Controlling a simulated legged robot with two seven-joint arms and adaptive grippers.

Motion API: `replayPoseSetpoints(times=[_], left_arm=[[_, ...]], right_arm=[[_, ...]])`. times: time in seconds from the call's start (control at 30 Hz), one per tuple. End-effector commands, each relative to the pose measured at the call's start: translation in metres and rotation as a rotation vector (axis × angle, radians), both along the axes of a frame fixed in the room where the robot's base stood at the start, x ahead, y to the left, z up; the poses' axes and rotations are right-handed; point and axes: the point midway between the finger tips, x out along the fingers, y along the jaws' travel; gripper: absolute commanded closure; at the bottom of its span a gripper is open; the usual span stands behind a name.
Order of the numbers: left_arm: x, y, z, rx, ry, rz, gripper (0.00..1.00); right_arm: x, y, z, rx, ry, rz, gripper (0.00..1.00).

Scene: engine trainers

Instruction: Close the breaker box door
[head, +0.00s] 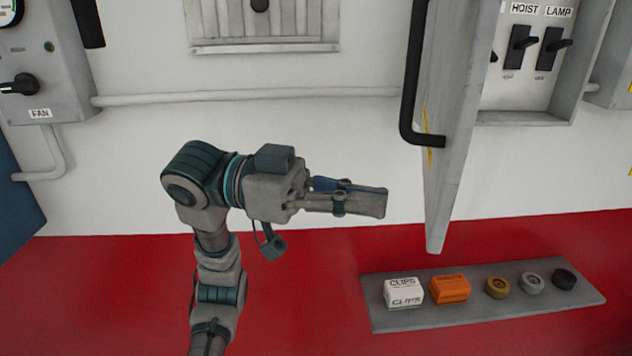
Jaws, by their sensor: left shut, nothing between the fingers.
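The breaker box (528,92) is on the white wall at the upper right, with HOIST and LAMP switches inside. Its grey door (459,110) stands open, swung out from the box and seen nearly edge-on. A black handle (411,80) is on the door's left face. My left gripper (385,203) is shut and empty, to the left of the door's lower part and below the handle. It appears apart from the door. The top of the box and door is cut off by the frame. My right gripper is not in view.
A grey shelf (470,315) below the door holds a white CLIPS box (404,293), an orange box (450,289) and several round pieces. A FAN switch box (40,75) is at the upper left. A conduit (250,95) crosses the wall.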

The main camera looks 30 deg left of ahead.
Motion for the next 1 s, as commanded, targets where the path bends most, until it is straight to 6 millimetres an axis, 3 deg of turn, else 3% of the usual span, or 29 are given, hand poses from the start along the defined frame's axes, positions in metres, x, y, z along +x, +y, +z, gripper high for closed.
replayPoseSetpoints(times=[0.1, 0.3, 0.8, 1.0], left_arm=[[0.005, -0.019, 0.001, 0.0, 0.002, -0.003, 1.0], [0.01, -0.037, 0.0, 0.0, 0.002, 0.0, 1.0], [0.011, -0.042, -0.001, 0.001, 0.001, 0.004, 1.0], [0.013, -0.06, 0.0, 0.003, 0.0, 0.039, 1.0]], right_arm=[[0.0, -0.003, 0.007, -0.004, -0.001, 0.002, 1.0], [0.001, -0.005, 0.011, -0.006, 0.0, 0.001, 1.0], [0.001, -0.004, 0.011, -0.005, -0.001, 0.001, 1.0], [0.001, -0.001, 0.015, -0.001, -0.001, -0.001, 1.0]])
